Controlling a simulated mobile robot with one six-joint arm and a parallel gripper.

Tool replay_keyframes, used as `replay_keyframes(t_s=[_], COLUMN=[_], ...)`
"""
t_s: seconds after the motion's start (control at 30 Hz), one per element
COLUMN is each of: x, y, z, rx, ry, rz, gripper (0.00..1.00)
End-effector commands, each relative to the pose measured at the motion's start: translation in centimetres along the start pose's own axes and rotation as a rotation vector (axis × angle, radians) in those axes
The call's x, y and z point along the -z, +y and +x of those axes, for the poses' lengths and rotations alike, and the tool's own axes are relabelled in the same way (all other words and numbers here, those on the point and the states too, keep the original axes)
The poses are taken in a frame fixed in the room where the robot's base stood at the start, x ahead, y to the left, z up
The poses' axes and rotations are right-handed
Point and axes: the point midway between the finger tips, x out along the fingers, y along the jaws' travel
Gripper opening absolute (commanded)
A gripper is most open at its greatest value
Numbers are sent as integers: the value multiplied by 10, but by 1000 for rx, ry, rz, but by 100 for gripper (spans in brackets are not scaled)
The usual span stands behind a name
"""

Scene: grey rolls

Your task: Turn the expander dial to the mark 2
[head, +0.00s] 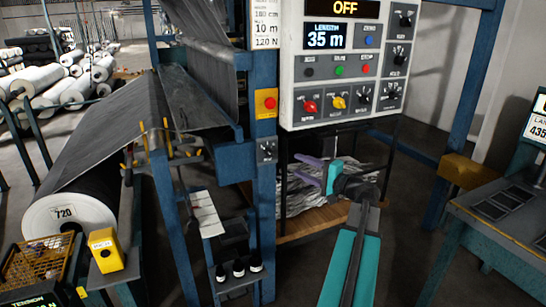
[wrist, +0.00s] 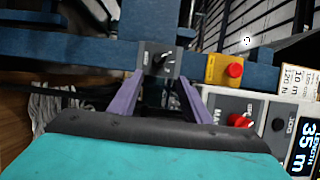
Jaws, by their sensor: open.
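A small dial with a dark knob on a grey plate (head: 267,150) sits on the blue post below the red button; its lettering is too small to read, so I cannot confirm it is the expander dial. My gripper (head: 303,169) is open and empty to the right of this dial, its purple fingers pointing left toward it. In the wrist view the dial plate (wrist: 160,58) lies straight ahead, beyond and between the spread fingertips of my gripper (wrist: 160,76). The fingers appear apart from the knob. The mark it points to is not legible.
A white control panel (head: 341,118) with red, yellow and black knobs hangs above right of my gripper. A yellow box with a red button (head: 266,103) is just above the dial. A shelf (head: 320,222) with grey material stands behind my arm. A fabric roll (head: 70,218) is at left.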

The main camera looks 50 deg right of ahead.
Motion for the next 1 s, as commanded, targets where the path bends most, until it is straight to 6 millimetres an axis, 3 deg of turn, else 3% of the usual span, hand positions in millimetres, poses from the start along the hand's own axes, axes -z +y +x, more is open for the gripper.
replay_keyframes(t_s=[0.37,1.0], x=[0,1], y=[0,0], z=[27,117], rx=[-1,-1], ry=[-2,-1], rz=[0,0], gripper=[44,44])
